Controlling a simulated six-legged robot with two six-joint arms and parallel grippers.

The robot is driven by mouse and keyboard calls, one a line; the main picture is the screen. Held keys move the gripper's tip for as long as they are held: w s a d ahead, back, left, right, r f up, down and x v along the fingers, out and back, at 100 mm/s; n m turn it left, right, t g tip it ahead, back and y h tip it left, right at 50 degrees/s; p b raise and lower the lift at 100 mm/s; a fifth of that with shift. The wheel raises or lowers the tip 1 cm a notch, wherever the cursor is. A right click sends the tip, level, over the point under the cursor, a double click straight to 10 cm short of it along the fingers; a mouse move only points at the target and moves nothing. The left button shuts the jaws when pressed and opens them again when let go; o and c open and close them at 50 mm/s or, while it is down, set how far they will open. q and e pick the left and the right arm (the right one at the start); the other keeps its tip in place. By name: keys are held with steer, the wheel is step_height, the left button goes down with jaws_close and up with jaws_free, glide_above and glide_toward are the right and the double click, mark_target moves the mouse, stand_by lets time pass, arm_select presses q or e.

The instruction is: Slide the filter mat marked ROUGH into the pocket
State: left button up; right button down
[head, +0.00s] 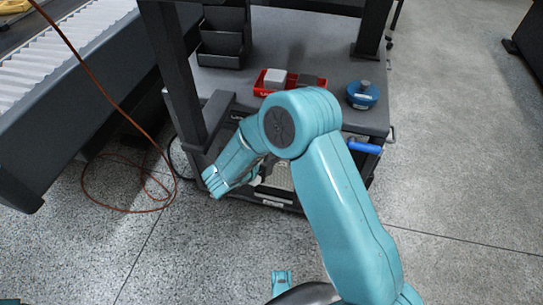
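A pale grey, mesh-like panel (279,178), possibly the filter mat, shows in the head view below my arm's elbow. It lies within or against a dark frame (283,206) at the front of the grey bench, and I cannot tell which. A small pale label sits on the frame's front edge; its text is too small to read, and I see no legible ROUGH mark. My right arm reaches in from the lower right and bends back down-left. My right gripper (262,173) is beside the panel's left side, its fingers small and partly hidden. My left gripper is not in view. The pocket cannot be made out clearly.
The grey bench (330,95) holds a red bin (262,84) with grey blocks, a blue round container (362,95) and black stacked trays (222,45). A blue handle (364,147) sticks out at right. A conveyor (60,90) and red-brown cable (108,105) are left.

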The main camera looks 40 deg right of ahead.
mark_target(281, 164)
steer(key=shift+f, duration=0.35)
stand_by(0.3)
steer(key=shift+f+b, duration=0.7)
steer(key=shift+f, duration=0.2)
steer(key=shift+f+b, duration=0.95)
steer(key=shift+f, duration=0.45)
